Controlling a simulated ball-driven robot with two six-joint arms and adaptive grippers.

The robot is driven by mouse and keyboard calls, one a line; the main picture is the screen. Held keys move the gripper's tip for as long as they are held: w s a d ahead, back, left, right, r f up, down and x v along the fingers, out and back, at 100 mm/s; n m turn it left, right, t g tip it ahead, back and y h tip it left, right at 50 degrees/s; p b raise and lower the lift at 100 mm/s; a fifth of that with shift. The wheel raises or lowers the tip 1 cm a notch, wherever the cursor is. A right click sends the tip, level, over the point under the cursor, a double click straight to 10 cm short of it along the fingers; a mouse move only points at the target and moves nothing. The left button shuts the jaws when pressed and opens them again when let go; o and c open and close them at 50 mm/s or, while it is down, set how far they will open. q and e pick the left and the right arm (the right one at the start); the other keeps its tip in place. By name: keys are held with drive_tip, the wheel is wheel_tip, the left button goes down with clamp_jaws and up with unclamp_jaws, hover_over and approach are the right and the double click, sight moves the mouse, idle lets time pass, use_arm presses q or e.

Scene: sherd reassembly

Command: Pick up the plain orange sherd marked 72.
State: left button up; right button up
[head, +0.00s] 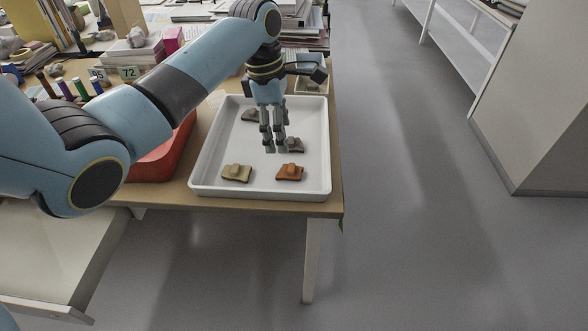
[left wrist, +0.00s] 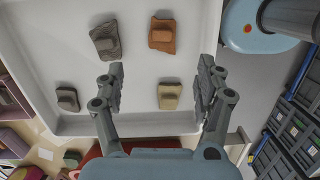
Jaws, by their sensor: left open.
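The plain orange sherd (head: 290,173) lies at the front right of the white tray (head: 199,165), with a small block on top. It also shows in the left wrist view (left wrist: 162,36), near the top. I cannot read a number on it. My left gripper (head: 273,148) points down over the tray, behind and left of the orange sherd. In the left wrist view its fingers (left wrist: 160,82) are open and empty, and the orange sherd is beyond their tips. My right gripper is not in view.
A tan sherd (head: 236,174) lies front left in the tray, a grey-brown sherd (head: 296,146) behind the orange one, and another grey sherd (head: 249,115) at the back. A red object (head: 160,160) stands left of the tray.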

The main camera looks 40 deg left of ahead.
use_arm(q)
hover_over(290, 167)
drive_tip(key=a, duration=0.1)
wheel_tip(290, 167, down, 5)
drive_tip(key=shift+s+a+r+b, duration=0.1)
drive_tip(key=shift+s+b, duration=0.05)
drive_tip(key=shift+b, duration=0.2)
drive_tip(key=f, duration=0.2)
drive_tip(key=d+f+b, duration=0.1)
drive_tip(key=f, duration=0.2)
drive_tip(key=shift+d, duration=0.1)
drive_tip(key=shift+c, duration=0.2)
drive_tip(key=c, duration=1.2)
drive_tip(key=shift+c, duration=0.2)
